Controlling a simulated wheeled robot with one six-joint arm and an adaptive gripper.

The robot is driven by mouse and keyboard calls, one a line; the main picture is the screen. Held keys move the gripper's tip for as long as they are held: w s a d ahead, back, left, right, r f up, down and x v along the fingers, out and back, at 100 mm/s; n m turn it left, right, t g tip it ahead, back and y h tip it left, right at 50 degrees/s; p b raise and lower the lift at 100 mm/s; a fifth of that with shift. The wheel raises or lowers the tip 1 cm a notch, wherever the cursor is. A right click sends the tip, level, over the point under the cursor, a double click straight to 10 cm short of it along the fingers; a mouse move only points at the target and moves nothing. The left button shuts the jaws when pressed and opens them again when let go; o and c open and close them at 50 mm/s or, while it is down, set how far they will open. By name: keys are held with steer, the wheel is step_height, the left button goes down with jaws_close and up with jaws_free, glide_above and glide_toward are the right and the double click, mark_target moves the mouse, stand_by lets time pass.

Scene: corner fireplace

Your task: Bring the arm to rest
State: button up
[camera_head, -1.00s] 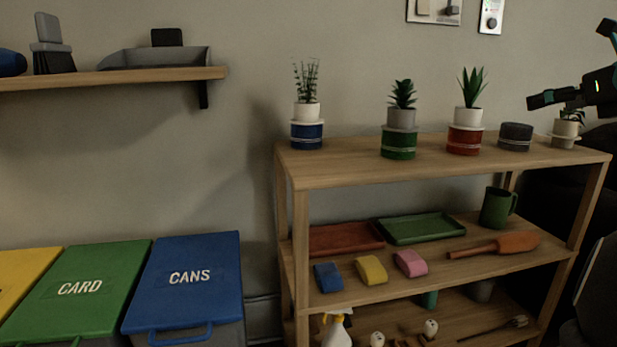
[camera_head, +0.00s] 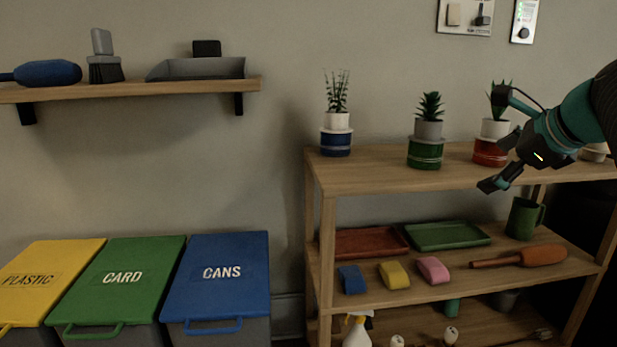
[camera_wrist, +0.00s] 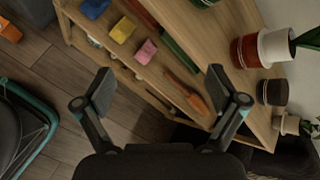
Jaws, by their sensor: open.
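My gripper (camera_head: 495,138) is open at the right of the head view, with its fingers spread apart and pointing left. It appears in front of the shelf unit's top, partly covering the red-banded pot (camera_head: 492,152) and its plant. Nothing is between the fingers. In the wrist view my gripper (camera_wrist: 160,78) is also open and empty, with the shelf unit (camera_wrist: 190,40) and dark plank floor beyond it. My arm comes in from the right edge of the head view.
The wooden shelf unit (camera_head: 400,177) holds potted plants, trays, coloured blocks, a green mug (camera_head: 522,219) and an orange-bladed tool (camera_head: 541,256). Lidded bins (camera_head: 217,272) stand at left below a wall shelf (camera_head: 130,91). The wall between shelf unit and bins is bare.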

steer(key=s+a+f+n+g+h+p, duration=0.1)
steer(key=s+a+f+n+g+p, duration=0.3)
steer(key=s+a+f+n, duration=1.5)
steer(key=f+n+p, duration=0.1)
steer(key=n, duration=0.5)
steer(key=shift+s+a+f+h, duration=0.2)
steer(key=shift+s+a+h, duration=0.1)
steer(key=shift+a+h, duration=0.1)
